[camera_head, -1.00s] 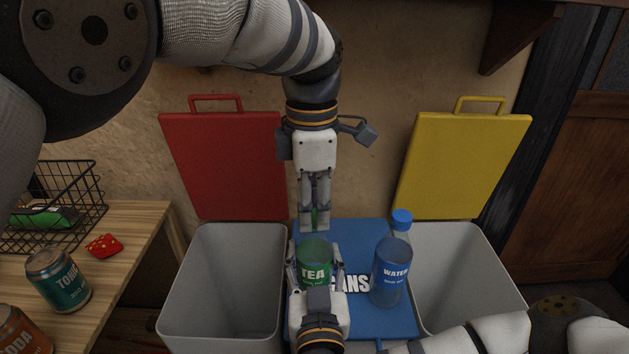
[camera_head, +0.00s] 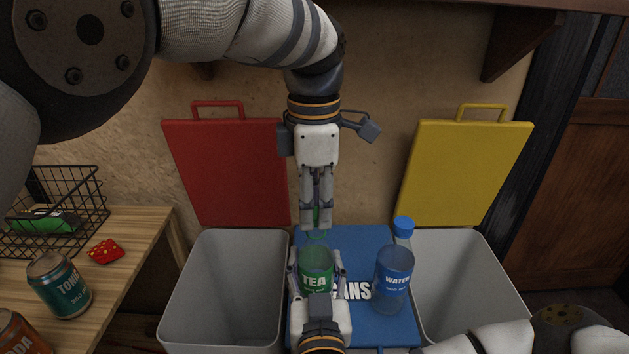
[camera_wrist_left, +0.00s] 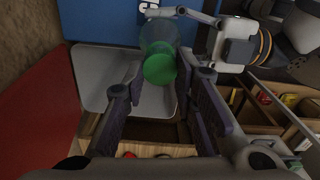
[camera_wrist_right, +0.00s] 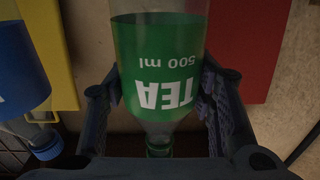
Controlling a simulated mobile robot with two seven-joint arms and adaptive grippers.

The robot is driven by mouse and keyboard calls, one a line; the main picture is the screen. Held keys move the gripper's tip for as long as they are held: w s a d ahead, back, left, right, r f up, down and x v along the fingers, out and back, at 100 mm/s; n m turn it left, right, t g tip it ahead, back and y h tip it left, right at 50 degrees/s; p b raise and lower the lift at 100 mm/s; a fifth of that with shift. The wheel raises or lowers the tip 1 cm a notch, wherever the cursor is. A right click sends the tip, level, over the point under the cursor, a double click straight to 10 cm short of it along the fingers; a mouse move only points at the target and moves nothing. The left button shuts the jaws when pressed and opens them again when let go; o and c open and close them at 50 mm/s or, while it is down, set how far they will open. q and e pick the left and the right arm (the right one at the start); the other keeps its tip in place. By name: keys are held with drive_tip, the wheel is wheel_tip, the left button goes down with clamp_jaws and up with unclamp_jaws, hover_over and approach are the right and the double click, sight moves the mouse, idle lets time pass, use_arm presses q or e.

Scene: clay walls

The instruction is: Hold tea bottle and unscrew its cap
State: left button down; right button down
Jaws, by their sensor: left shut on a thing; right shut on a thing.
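The tea bottle (camera_head: 317,281) has a clear body and a green label. It stands upright over the blue lid and shows upside down in the right wrist view (camera_wrist_right: 160,65). My right gripper (camera_head: 317,276) is shut on its body, one finger on each side. Straight above, my left gripper (camera_head: 316,222) points down and is shut on the green cap (camera_head: 316,214), mostly hidden between its fingers. The bottle's neck shows just below these fingertips. I cannot tell whether cap and neck still touch. A green round shape shows between the fingers in the left wrist view.
A water bottle (camera_head: 392,282) with a blue cap stands close to the right. Open grey bins with a raised red lid (camera_head: 228,172) and yellow lid (camera_head: 465,172) flank the blue lid (camera_head: 352,240). Cans and a wire basket (camera_head: 60,213) sit on the wooden table at left.

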use_arm(q)
drive_tip(key=shift+r, duration=0.3)
drive_tip(key=shift+r, duration=2)
use_arm(e)
drive_tip(key=c, duration=0.6)
unclamp_jaws()
drive_tip(key=shift+c, duration=0.2)
